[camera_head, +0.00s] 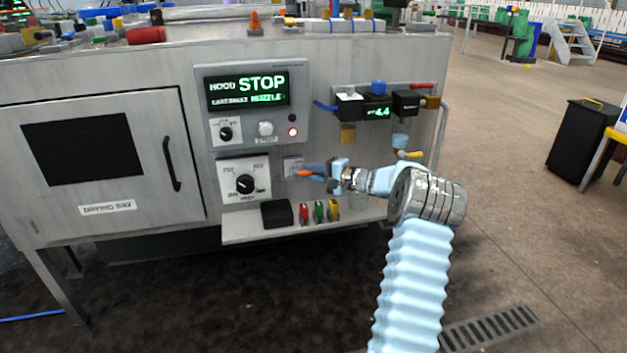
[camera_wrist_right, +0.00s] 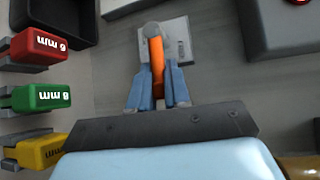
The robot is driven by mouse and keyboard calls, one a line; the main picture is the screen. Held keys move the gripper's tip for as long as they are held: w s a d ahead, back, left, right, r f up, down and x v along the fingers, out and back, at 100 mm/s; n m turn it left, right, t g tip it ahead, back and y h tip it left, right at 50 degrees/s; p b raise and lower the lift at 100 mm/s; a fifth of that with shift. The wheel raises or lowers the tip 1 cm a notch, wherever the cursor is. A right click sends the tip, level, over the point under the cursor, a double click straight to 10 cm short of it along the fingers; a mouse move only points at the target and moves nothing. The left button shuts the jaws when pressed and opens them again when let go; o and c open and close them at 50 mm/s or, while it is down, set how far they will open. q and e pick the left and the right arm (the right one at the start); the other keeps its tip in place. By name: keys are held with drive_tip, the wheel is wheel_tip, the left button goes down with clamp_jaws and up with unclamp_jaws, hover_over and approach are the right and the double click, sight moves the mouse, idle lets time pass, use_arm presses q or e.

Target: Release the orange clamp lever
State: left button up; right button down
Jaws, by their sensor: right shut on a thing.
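The orange clamp lever (camera_wrist_right: 157,65) sticks out from a small grey plate (camera_wrist_right: 178,42) on the machine's front. In the head view the lever (camera_head: 304,173) shows as a small orange tip in front of the plate (camera_head: 293,166). My right gripper (camera_wrist_right: 158,88) is shut on the lever, with a blue finger on each side of it. In the head view my right gripper (camera_head: 312,171) reaches in from the right at the plate. My left gripper is not in view.
Left is a dial panel (camera_head: 244,182); above is a STOP display (camera_head: 248,89). Fittings (camera_head: 377,104) sit above right.

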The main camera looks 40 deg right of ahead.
drive_tip(key=c, duration=1.1)
unclamp_jaws()
drive_tip(key=shift+a, duration=0.1)
drive_tip(key=shift+c, duration=0.2)
drive_tip(key=v, duration=1.4)
drive_tip(key=shift+a, duration=0.1)
